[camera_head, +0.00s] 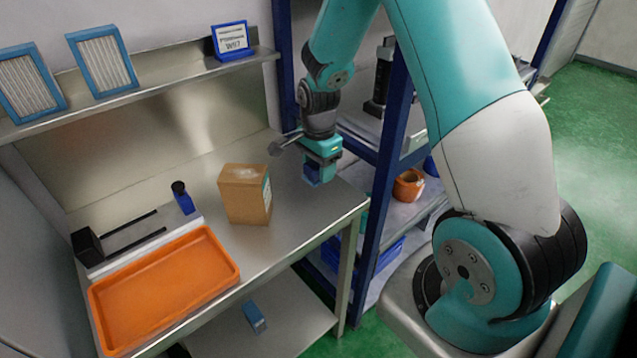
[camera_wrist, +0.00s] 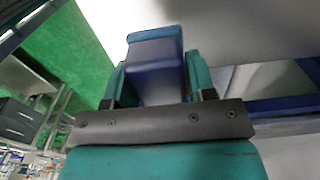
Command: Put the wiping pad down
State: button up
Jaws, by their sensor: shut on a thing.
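The wiping pad (camera_head: 312,177) is a small blue block. My gripper (camera_head: 320,164) is shut on it and points down over the right end of the steel bench (camera_head: 290,205). In the wrist view the pad (camera_wrist: 157,72) sits between the two teal fingers of my gripper (camera_wrist: 158,85), with a lighter blue band at its far end. The pad's underside is hidden, and I cannot tell whether it touches the bench top.
A cardboard box (camera_head: 245,195) stands left of my gripper. An orange tray (camera_head: 165,290), a small dark-capped blue bottle (camera_head: 183,197) and a black-railed fixture (camera_head: 125,235) are farther left. A blue-post rack (camera_head: 388,165) stands close on the right. Bare bench surrounds the pad.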

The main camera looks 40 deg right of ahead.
aim_at(319, 196)
jog(key=shift+f+p, duration=0.3)
jog(key=shift+f, duration=2.65)
jog(key=shift+f, duration=0.15)
jog(key=o, duration=1)
